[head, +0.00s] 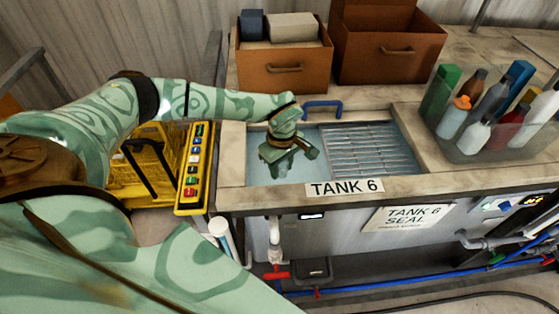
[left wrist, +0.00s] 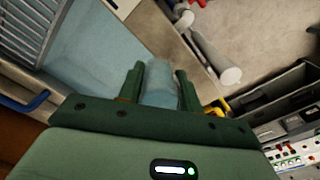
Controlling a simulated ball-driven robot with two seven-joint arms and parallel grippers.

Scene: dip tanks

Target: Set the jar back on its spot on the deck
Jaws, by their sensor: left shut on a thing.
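My left gripper (head: 285,163) reaches in from the left and points down over the left part of tank 6, above the pale blue liquid (head: 335,172). In the left wrist view its two green fingers are shut on the jar (left wrist: 159,82), a pale blue-grey, see-through body between them. In the head view the gripper hides the jar, and I cannot tell how near it is to the liquid. The stone-coloured deck (head: 440,178) runs around the tank. No marked spot for the jar is clear. My right gripper is not in view.
A metal grate (head: 368,150) covers the tank's right part, and a blue handle (head: 322,108) stands at its back edge. A clear bin (head: 505,140) of bottles is at right. Wooden boxes (head: 283,70) stand behind. A yellow basket (head: 155,160) is at left.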

